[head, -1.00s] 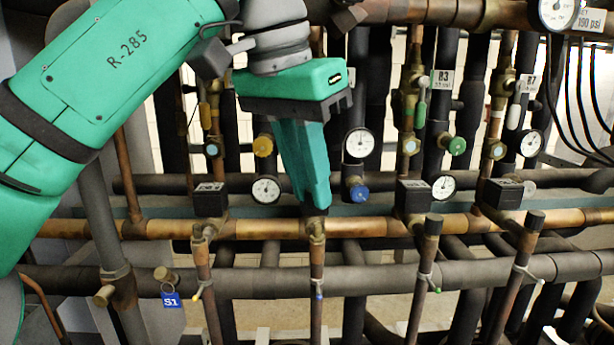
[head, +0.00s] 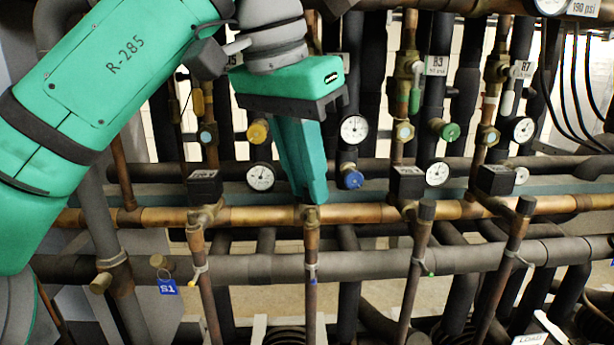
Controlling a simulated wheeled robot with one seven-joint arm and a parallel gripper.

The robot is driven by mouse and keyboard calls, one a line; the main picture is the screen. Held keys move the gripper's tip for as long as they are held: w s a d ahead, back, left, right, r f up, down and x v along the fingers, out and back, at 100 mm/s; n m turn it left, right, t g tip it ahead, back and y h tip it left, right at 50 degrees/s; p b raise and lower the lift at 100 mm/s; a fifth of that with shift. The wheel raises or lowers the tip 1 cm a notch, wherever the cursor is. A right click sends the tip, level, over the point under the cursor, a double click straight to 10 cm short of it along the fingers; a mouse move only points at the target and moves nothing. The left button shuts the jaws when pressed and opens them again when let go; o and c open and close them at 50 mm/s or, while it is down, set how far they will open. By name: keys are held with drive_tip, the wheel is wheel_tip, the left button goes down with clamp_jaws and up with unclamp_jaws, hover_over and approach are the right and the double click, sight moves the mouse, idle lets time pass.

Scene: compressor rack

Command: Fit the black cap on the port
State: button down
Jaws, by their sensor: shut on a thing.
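My gripper (head: 311,198) points down in the middle of the head view, its teal fingers shut. Their tips are right at the top of a copper stub pipe (head: 311,238) with a blue tie, which looks like the port. The black cap between the fingertips is almost wholly hidden by them, so I cannot tell if it is seated or just above the port. Two other stubs to the right carry black caps, one upright (head: 427,210) and one leaning (head: 526,205).
A horizontal copper pipe (head: 260,215) runs behind the stubs. A blue valve knob (head: 353,180), gauges (head: 354,129) and black boxes (head: 204,187) crowd close behind. A blue tag (head: 167,286) hangs at lower left.

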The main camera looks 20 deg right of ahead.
drive_tip(key=shift+w+f, duration=0.15)
idle(0.3)
drive_tip(key=shift+a+f, duration=0.1)
drive_tip(key=shift+f, duration=0.15)
drive_tip(key=shift+s+f, duration=0.25)
drive_tip(key=shift+f, duration=0.25)
drive_tip(key=shift+w+f, duration=0.25)
drive_tip(key=shift+f, duration=0.2)
idle(0.5)
drive_tip(key=shift+s, duration=0.15)
drive_tip(key=shift+s, duration=0.1)
drive_tip(key=c, duration=1.5)
unclamp_jaws()
drive_tip(key=shift+c, duration=0.2)
drive_tip(key=shift+r, duration=0.15)
